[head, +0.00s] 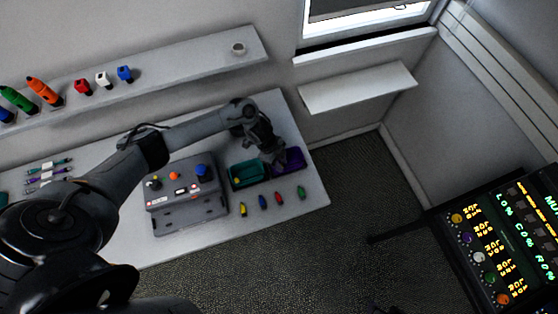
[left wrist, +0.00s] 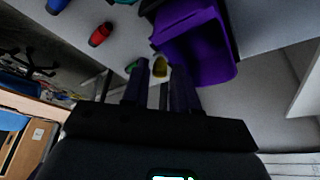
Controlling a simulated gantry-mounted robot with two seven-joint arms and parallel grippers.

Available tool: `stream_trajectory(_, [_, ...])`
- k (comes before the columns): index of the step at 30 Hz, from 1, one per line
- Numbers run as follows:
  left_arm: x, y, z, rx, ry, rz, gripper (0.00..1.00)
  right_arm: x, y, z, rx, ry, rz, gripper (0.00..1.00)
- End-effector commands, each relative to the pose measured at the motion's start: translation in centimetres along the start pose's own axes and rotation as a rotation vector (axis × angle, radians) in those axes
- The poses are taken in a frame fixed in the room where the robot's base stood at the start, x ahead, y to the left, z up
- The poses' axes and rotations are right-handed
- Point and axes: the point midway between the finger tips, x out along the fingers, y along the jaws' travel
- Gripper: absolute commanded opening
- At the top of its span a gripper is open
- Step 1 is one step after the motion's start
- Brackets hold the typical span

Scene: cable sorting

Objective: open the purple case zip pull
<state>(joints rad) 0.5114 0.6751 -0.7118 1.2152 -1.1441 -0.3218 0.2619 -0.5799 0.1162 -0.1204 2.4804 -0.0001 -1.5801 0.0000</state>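The purple case (head: 293,157) lies at the right end of the table in the head view, partly hidden by my left gripper. In the left wrist view the purple case (left wrist: 205,45) fills the upper middle. I cannot tell whether either finger touches the pull. In the head view my left gripper (head: 272,157) is over the left part of the case. My right gripper is not in view.
A teal case (head: 245,174) lies just left of the purple one. A grey control box (head: 187,205) stands further left. Small yellow (head: 243,209), blue (head: 263,201), red (head: 278,199) and green (head: 301,192) pieces lie along the front. A shelf (head: 190,62) runs behind.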

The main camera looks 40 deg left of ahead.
Motion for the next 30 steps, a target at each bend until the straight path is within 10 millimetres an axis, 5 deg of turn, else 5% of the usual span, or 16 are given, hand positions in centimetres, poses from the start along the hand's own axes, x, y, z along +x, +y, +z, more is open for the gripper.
stream_trajectory(14, [-0.5, 0.0, 0.1, 0.000, -0.001, -0.001, 0.42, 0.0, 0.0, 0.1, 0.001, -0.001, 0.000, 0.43])
stream_trajectory(30, [-8.5, -0.1, 0.1, 0.001, -0.002, -0.003, 0.42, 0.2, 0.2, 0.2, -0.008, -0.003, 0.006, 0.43])
